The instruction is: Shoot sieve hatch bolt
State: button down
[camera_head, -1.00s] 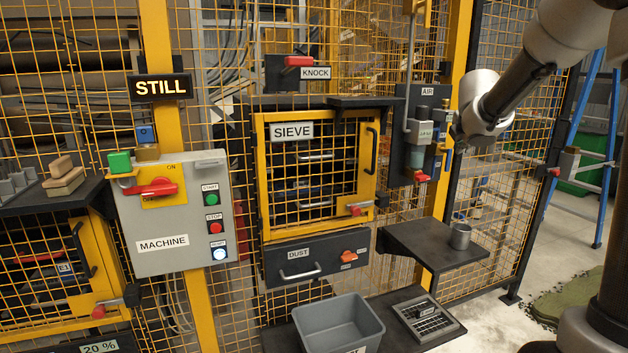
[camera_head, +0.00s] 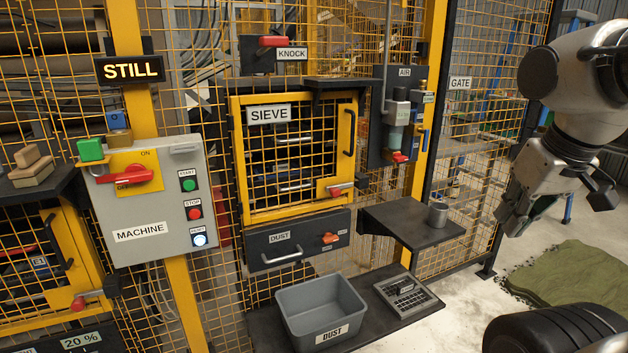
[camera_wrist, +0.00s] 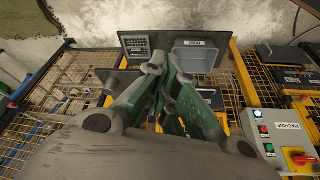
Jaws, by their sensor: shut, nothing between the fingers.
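The sieve hatch (camera_head: 236,160) is a yellow-framed mesh door under the SIEVE label in the head view, and it looks closed. Its bolt (camera_head: 341,189), with a red knob, sits at the lower right of the door frame. I cannot tell whether the bolt is shot. My gripper (camera_head: 513,218) hangs at the right of the head view, shut and empty, well to the right of the hatch and apart from it. In the wrist view, the green fingers of my gripper (camera_wrist: 166,66) are together and cover the middle of the picture.
A dark shelf (camera_head: 385,222) with a metal cup (camera_head: 438,214) juts out right of the hatch. The AIR panel (camera_head: 378,130) is beside the hatch.

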aim_at(335, 192)
jog(key=i+j, duration=0.1)
jog(key=j, duration=1.1)
jog(key=i+j, duration=0.15)
jog(key=j, duration=0.45)
